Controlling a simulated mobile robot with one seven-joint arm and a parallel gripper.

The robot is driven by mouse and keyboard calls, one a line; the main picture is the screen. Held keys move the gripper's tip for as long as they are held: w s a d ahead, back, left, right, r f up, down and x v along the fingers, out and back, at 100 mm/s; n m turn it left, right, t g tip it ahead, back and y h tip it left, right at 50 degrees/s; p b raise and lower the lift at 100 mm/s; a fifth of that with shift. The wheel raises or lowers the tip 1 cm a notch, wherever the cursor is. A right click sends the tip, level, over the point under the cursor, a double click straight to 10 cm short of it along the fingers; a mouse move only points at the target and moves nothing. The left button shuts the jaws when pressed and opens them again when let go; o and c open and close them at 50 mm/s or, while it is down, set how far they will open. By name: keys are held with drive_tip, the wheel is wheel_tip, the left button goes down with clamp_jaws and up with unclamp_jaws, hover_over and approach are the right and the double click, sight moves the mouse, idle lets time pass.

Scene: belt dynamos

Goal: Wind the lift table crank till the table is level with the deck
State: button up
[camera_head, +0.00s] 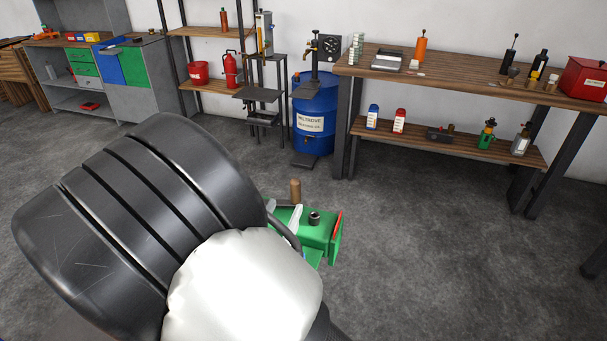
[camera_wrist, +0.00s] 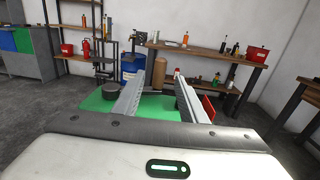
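An upright wooden handle (camera_head: 295,190) stands at a green machine (camera_head: 322,229) in front of my arm; I take it for the crank's grip. In the wrist view the handle (camera_wrist: 157,75) shows between the tips of my gripper (camera_wrist: 163,82). The fingers are apart, with a visible gap on the handle's right; I cannot tell whether the left finger touches it. In the head view, my arm covers most of the gripper and much of the machine. The crank arm is hidden, and I cannot make out the lift table's level against the deck.
A blue drum (camera_head: 316,112) stands by the back wall. To its right is a wooden workbench (camera_head: 460,75) with a red box (camera_head: 583,79) on top. Shelving with a red bucket (camera_head: 199,73) is at back left. The floor right of the machine is clear.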

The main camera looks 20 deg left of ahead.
drive_tip(key=w, duration=1.3)
drive_tip(key=shift+w+d+b, duration=0.2)
drive_tip(key=shift+b, duration=0.1)
clamp_jaws()
